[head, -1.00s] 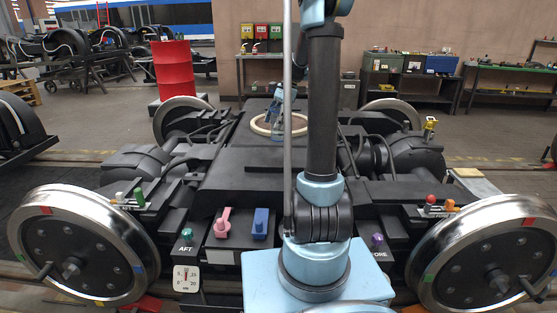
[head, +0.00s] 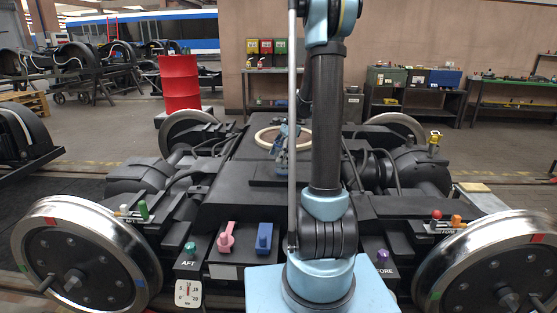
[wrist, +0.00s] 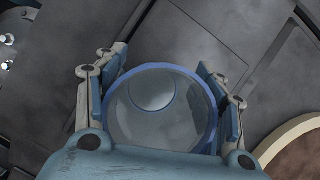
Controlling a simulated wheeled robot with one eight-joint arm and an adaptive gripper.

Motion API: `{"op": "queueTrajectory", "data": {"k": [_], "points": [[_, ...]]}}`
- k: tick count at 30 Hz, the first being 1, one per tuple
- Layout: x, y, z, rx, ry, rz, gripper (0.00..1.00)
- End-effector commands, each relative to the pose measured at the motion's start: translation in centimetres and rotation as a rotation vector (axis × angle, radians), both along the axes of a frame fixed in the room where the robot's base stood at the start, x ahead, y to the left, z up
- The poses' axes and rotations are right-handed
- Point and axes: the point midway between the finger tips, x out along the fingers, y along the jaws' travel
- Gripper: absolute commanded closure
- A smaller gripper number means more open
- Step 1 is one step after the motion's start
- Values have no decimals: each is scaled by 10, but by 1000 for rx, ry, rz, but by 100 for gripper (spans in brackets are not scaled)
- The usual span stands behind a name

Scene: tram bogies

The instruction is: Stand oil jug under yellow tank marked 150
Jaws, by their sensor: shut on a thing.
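My gripper (wrist: 160,105) is shut on a round, grey see-through vessel with a blue rim (wrist: 165,69), which looks like the oil jug. The wrist view looks down into it, with a finger on each side. In the head view my gripper (head: 281,146) is small, over the middle of the bogie by the pale ring, and the vessel is hard to make out. The yellow tank (head: 253,46) hangs on the back wall, left of a red tank (head: 266,46) and a green tank (head: 281,46). Their markings are too small to read.
The black bogie (head: 225,190) with its wheels fills the foreground. A bench (head: 262,72) with small items stands below the tanks. A red drum (head: 180,82) stands left of it. Cabinets (head: 385,78) stand to the right. Open floor lies between bogie and wall.

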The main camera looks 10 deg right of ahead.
Motion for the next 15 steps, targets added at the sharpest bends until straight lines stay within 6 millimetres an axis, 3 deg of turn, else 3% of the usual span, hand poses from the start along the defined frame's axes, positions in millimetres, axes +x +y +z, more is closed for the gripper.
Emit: {"op": "queueTrajectory", "data": {"k": [4,13,14,15], "points": [[0,0,-13,0,0,0,65],[0,1,-14,0,0,1,65],[0,1,-15,0,0,1,35],[0,1,-14,0,0,1,26]]}}
